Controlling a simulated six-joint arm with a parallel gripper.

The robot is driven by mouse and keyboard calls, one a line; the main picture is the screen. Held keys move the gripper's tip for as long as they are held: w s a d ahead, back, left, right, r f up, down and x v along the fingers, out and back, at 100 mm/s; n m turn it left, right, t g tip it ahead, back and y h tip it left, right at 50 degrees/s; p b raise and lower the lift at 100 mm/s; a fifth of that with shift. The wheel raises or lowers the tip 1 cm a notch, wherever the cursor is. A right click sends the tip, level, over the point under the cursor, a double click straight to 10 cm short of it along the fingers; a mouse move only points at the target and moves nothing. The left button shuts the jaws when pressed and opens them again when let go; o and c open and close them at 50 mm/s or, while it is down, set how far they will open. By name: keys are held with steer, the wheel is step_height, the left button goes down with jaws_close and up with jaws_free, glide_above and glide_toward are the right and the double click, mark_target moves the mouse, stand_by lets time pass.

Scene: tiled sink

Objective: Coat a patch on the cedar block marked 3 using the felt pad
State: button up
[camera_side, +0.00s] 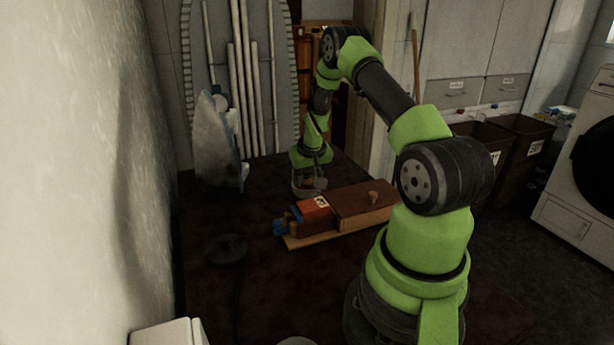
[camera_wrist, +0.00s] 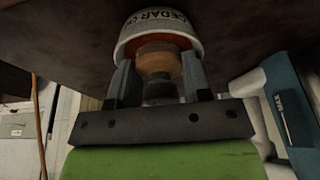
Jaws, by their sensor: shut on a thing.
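My gripper (camera_wrist: 158,80) is shut on the felt pad (camera_wrist: 158,60), whose round tan wooden part shows between the fingers in the wrist view. The pad is inside a white pot (camera_wrist: 168,28) marked "CEDAR O…", with orange inside its rim. The pad's felt face is hidden. In the side view my gripper (camera_side: 310,180) is at the pot (camera_side: 305,188), behind the blocks. A reddish block (camera_side: 309,214) with a pale label lies on a light wooden board (camera_side: 325,236); its mark is too small to read. A longer brown block (camera_side: 352,207) with a small knob (camera_side: 373,198) adjoins it.
Blue parts (camera_side: 281,228) stand at the board's left end. A dark disc (camera_side: 226,250) lies on the dark surface left of the board. A pale box (camera_side: 168,332) is at the front. Surface between disc and board is clear.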

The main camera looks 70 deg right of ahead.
steer(key=shift+f, duration=0.1)
steer(key=shift+r, duration=3.55)
steer(key=w+a+r+n+y, duration=0.1)
steer(key=w+a+r+n, duration=0.1)
steer(key=a, duration=0.5)
steer(key=w+a+r+n, duration=0.2)
steer(key=a+r, duration=0.1)
steer(key=a, duration=0.3)
steer(key=s+a+r+n, duration=0.1)
steer(key=s+a+n, duration=0.1)
steer(key=a, duration=0.6)
steer(key=s+a+r+n+t+y, duration=0.1)
steer(key=s+a+r+n, duration=0.1)
steer(key=a, duration=0.6)
steer(key=shift+s+a+r+n, duration=0.25)
steer(key=shift+a+r+n, duration=0.1)
steer(key=shift+n, duration=0.15)
steer(key=shift+d, duration=0.1)
